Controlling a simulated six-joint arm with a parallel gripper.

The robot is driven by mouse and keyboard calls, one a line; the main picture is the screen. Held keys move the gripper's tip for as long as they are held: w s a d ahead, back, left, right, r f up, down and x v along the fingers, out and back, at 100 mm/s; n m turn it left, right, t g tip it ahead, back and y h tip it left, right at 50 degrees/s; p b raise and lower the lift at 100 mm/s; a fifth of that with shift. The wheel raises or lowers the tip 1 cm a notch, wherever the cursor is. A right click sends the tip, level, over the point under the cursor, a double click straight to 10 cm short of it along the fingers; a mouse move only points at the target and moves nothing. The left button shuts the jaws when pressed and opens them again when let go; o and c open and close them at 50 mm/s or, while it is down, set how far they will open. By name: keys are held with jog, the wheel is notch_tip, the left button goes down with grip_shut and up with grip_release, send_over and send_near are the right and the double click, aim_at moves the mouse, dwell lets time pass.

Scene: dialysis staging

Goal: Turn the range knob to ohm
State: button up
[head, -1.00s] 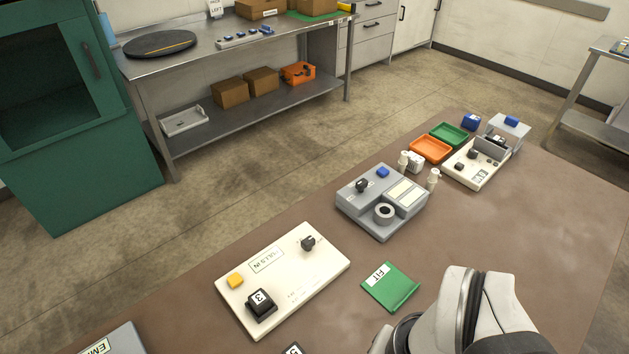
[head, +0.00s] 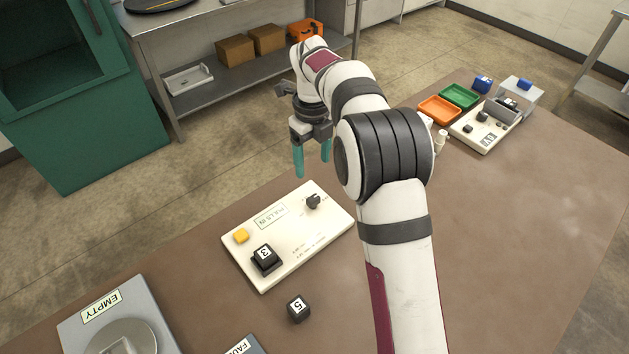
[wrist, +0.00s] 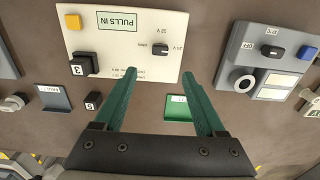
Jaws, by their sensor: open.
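The range knob (head: 313,201) is a small black knob on a cream panel (head: 322,226) labelled PULLS IN. In the wrist view the knob (wrist: 160,49) lies ahead of the fingertips, roughly between their lines. Small markings around it read ohm, 12 V and 24 V; its exact setting is too small to tell. My gripper (head: 312,167), with teal fingers, is open and empty. It hangs above the table near the panel's far side, apart from the knob; the gripper (wrist: 160,73) also shows in the wrist view.
The panel also bears a yellow button (head: 241,235) and a black block marked 3 (head: 265,257). A black cube marked 5 (head: 298,308) lies in front. A grey device (wrist: 268,62) and a green FIT card (wrist: 178,108) show in the wrist view.

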aim_at(313, 198)
notch_tip(313, 198, down, 12)
jog(key=shift+f, duration=0.1)
grip_shut()
dwell(0.4)
